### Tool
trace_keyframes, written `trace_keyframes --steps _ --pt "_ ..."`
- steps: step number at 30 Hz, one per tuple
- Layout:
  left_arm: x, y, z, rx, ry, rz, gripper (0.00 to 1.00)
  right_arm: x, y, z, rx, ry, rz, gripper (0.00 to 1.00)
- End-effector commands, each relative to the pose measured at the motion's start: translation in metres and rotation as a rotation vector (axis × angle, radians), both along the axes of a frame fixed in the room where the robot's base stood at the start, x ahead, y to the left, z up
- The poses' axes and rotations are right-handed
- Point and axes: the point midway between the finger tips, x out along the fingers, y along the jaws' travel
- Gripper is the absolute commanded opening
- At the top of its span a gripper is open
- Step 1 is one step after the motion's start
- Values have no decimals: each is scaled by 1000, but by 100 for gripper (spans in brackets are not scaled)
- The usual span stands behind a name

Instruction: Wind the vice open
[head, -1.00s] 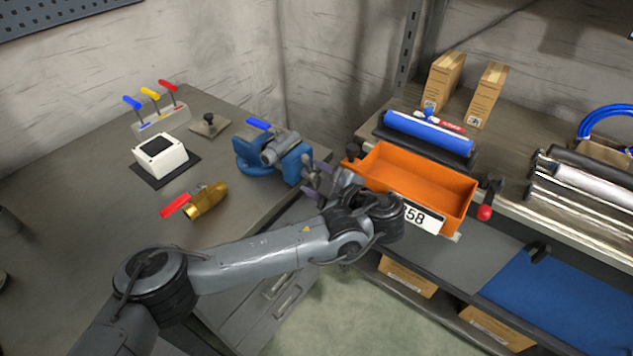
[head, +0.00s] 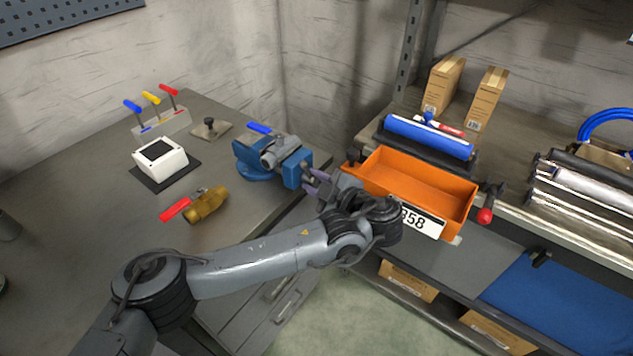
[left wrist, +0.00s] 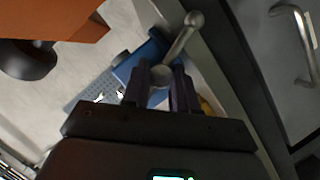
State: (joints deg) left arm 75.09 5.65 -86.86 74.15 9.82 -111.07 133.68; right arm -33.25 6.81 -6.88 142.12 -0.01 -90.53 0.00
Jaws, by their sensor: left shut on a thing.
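The blue vice (head: 270,158) is mounted near the right edge of the left bench, with a grey cylindrical part on top. In the left wrist view the vice (left wrist: 142,58) shows beyond my fingers. Its metal handle (left wrist: 182,38) has a round knob at its upper end and runs down to a round end or hub between the fingers. My left gripper (head: 316,182) is at the front of the vice, shut on the handle; its purple fingers (left wrist: 160,88) also show in the wrist view. The grip partly hides the handle. My right gripper is not in view.
An orange bin (head: 418,183) stands close to the right of my left gripper. A blue roll (head: 428,134) lies behind the bin.

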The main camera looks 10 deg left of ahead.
Motion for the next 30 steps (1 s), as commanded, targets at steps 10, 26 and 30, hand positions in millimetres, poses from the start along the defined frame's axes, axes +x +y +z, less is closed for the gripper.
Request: trace_keyframes --steps 10,26,30 --pt "0 0 -2 4 8 -1 0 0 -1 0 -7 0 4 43" --pt "0 -1 -2 43 75 -1 0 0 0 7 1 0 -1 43" --pt "0 -1 -2 73 127 0 0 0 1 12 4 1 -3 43"
